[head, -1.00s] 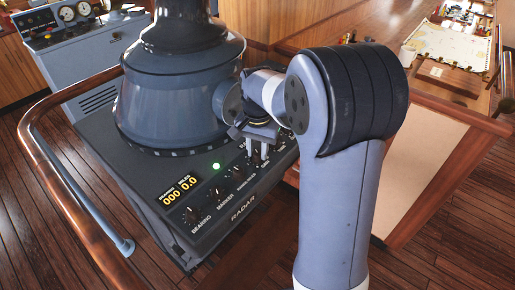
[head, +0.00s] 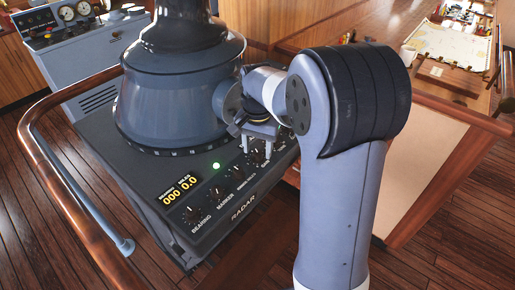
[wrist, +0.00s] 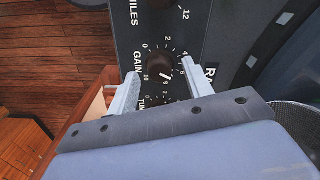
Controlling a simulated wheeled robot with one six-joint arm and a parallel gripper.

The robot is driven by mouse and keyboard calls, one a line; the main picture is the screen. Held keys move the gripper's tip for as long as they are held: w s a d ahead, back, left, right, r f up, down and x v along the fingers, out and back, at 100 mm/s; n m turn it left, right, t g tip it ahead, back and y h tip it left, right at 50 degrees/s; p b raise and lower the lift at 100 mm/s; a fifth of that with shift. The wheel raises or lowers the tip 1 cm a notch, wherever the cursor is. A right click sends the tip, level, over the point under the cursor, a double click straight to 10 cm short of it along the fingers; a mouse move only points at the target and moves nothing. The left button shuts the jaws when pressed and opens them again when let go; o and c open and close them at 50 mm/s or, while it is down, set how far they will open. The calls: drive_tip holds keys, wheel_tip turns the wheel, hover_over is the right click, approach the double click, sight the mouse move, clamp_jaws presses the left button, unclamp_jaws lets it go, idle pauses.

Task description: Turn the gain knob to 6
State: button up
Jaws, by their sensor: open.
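The gain knob (wrist: 159,65) is a small dark knob with a white pointer line, beside the GAIN label on the radar panel (wrist: 128,40). In the wrist view the pointer slants toward the lower right of its dial; the exact number there is hard to read. My gripper (wrist: 161,70) is open, with one pale finger on each side of the knob and gaps between. In the head view, my gripper (head: 257,147) is over the right end of the panel's knob row; whether the fingertips reach down to the knob's height is unclear.
The marker knob (head: 218,193) and bearing knob (head: 193,214) sit further left on the same panel. The big radar hood (head: 180,100) rises close behind my gripper. A wooden handrail (head: 60,190) curves around the left. Further knobs in the row are partly hidden.

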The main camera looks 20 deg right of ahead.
sight(258, 152)
wheel_tip(258, 152, up, 10)
idle(0.4)
wheel_tip(258, 152, down, 11)
drive_tip(key=shift+r, duration=0.1)
idle(0.5)
drive_tip(key=shift+r, duration=0.1)
idle(0.4)
